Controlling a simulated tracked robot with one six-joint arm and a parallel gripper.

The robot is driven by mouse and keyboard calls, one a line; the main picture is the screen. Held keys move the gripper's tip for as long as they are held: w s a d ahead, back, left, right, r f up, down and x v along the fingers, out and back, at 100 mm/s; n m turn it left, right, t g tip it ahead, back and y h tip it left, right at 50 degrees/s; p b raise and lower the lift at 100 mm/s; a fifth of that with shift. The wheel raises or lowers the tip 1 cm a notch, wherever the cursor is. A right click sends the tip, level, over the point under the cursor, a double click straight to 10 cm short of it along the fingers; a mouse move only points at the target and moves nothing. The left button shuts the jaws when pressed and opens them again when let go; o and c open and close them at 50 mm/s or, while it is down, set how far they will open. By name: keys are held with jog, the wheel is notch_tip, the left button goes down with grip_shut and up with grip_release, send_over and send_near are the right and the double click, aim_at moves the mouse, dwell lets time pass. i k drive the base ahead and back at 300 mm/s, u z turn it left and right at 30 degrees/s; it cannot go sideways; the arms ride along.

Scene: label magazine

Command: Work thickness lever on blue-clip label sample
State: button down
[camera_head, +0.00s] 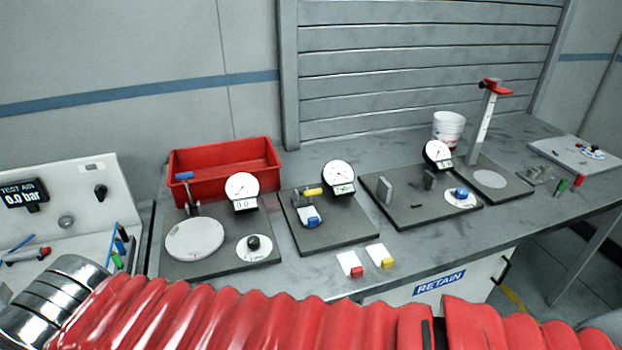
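The blue-clip label sample (308,213), a small white card with a blue clip at its front edge, lies on the dark plate of the middle gauge station (350,238). The yellow lever (313,191) is just behind and above the sample. A round white dial (338,176) with a small readout stands to its right. I cannot tell whether the lever's foot touches the sample. My red-sleeved arm crosses the bottom of the view, with a metal section at the left. My gripper is not in view.
Two samples, red-clip (349,262) and yellow-clip (380,255), lie on the bench in front. A dial station with a round plate (195,239) and a red bin (225,165) are left. Another dial station (410,212), a white cup (448,129) and a red-topped post (486,115) are right.

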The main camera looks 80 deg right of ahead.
aim_at(317, 192)
jog(key=z, duration=0.95)
jog(key=k, duration=0.85)
jog(key=z, duration=0.5)
jog(key=i, duration=1.05)
jog(key=u, duration=0.05)
